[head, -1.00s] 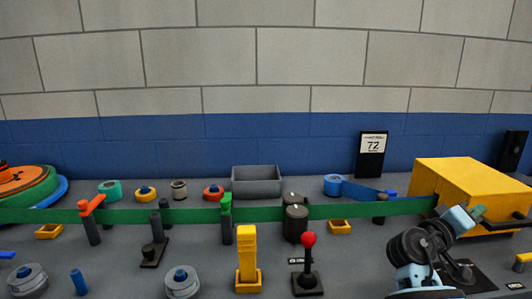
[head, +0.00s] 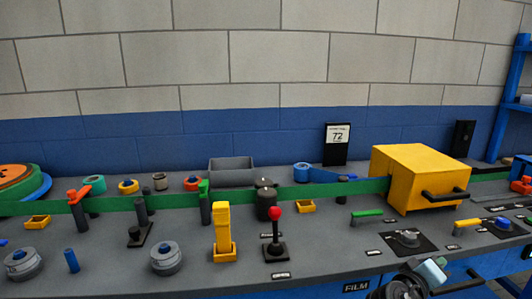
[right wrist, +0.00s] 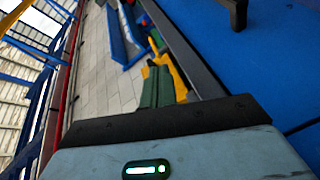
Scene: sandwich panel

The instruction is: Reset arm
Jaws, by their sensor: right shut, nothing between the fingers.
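My right gripper (head: 432,268) is low at the right in the head view, at the front edge of the panel bench (head: 330,255). Its pale blue and black parts show, partly cut off by the bottom edge. In the right wrist view its pale blue body fills the bottom, and the green fingers (right wrist: 157,88) appear close together, shut and empty. It is apart from the bench controls. My left gripper is in neither view.
A yellow box (head: 415,175) with a black handle stands at the back right. A red-knobbed joystick (head: 275,230), a yellow lever (head: 222,230) and a grey dial (head: 408,238) stand on the bench. A blue frame (head: 508,95) rises at the far right.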

